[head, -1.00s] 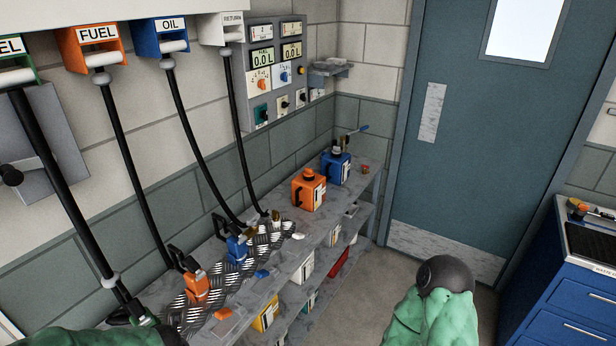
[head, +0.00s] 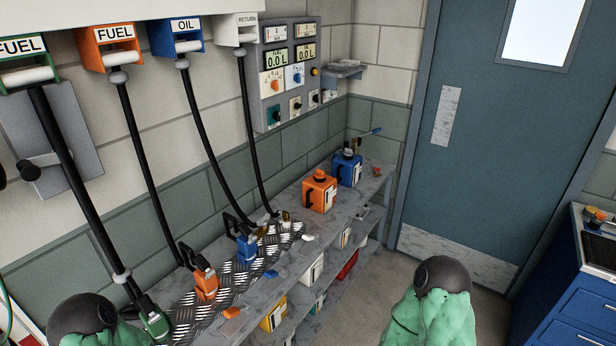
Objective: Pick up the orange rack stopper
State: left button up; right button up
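A similar blue stopper (head: 270,274) and a white one (head: 308,237) lie farther along the same edge. Green-covered parts of my arms with dark round caps show at the bottom left and bottom centre-right. Neither of my grippers is in view. Nothing touches the orange stopper.
Blue (head: 247,248) and green (head: 155,323) nozzles stand on the mat (head: 222,316), with hoses rising to the wall dispensers. Orange (head: 320,194) and blue (head: 347,169) tanks stand at the bench's far end. Shelves below hold containers. A blue cabinet (head: 570,305) is at the right.

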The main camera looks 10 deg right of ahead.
aim_at(320, 175)
jog(key=i+l+u, duration=0.1)
jog(key=u, duration=0.35)
jog(key=l+u, duration=0.3)
jog(key=u, duration=0.2)
jog(key=i+l+u, duration=0.1)
jog(key=l+u, duration=0.15)
jog(key=u, duration=0.2)
